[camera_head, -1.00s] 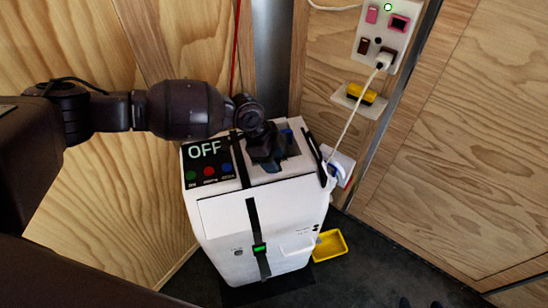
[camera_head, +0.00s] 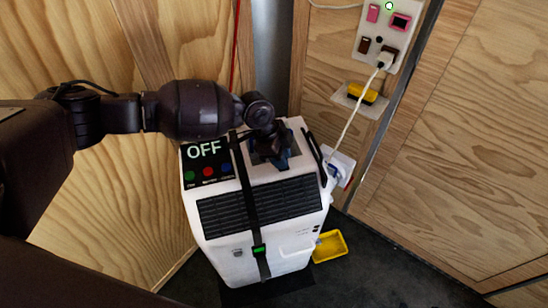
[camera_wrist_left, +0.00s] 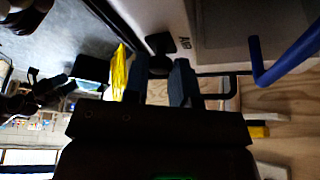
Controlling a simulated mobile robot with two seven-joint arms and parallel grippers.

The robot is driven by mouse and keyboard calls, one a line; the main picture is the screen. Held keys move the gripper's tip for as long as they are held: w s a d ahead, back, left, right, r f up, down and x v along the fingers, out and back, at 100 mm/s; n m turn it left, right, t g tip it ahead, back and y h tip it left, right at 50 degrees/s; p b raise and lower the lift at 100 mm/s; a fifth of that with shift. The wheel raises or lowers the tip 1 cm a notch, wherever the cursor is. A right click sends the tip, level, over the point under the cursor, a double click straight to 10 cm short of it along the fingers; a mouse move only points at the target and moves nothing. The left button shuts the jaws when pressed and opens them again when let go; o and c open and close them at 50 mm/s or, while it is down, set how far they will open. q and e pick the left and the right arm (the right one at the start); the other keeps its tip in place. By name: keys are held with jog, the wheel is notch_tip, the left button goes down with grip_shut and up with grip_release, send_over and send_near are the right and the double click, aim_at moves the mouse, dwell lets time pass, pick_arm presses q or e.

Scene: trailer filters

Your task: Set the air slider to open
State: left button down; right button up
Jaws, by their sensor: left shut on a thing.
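The white air unit (camera_head: 215,250) stands upright on the dark floor, with a black slatted grille (camera_head: 285,198) showing across its front. My left gripper (camera_head: 272,152) is over the recess in its top and hides the air slider in the head view. In the left wrist view its two fingers (camera_wrist_left: 170,75) are nearly together, at a small black knob (camera_wrist_left: 160,43) beside the "AIR" lettering (camera_wrist_left: 185,40). The gripper is shut on this knob, which I take for the air slider. Two small dark tips at the bottom right edge of the head view may be my right gripper (camera_head: 420,303).
A display reading OFF (camera_head: 204,150) is on the unit's top left. A black strap (camera_head: 246,190) crosses the unit. A yellow tray (camera_head: 330,246) lies to its right. A white cable (camera_head: 350,120) runs up to a wall socket panel (camera_head: 388,35). Wooden walls stand close behind.

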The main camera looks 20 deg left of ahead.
aim_at(303, 165)
pick_arm(q)
jog(key=d, duration=0.1)
jog(key=w+d, duration=0.2)
jog(key=shift+d+f+b, duration=0.2)
jog(key=shift+d+b, duration=0.1)
jog(key=shift+b, duration=0.1)
jog(key=shift+r, duration=0.25)
jog(key=c, duration=0.9)
grip_release()
jog(key=shift+w+d+f, duration=0.1)
jog(key=shift+w+d, duration=0.05)
jog(key=shift+c, duration=0.2)
pick_arm(e)
jog(key=shift+w+f, duration=0.3)
pick_arm(q)
jog(key=shift+a+r, duration=0.25)
jog(key=shift+r, duration=0.25)
jog(key=p+v, duration=0.2)
jog(key=v, duration=0.8)
pick_arm(e)
jog(key=shift+s+r, duration=0.1)
jog(key=shift+r, duration=0.55)
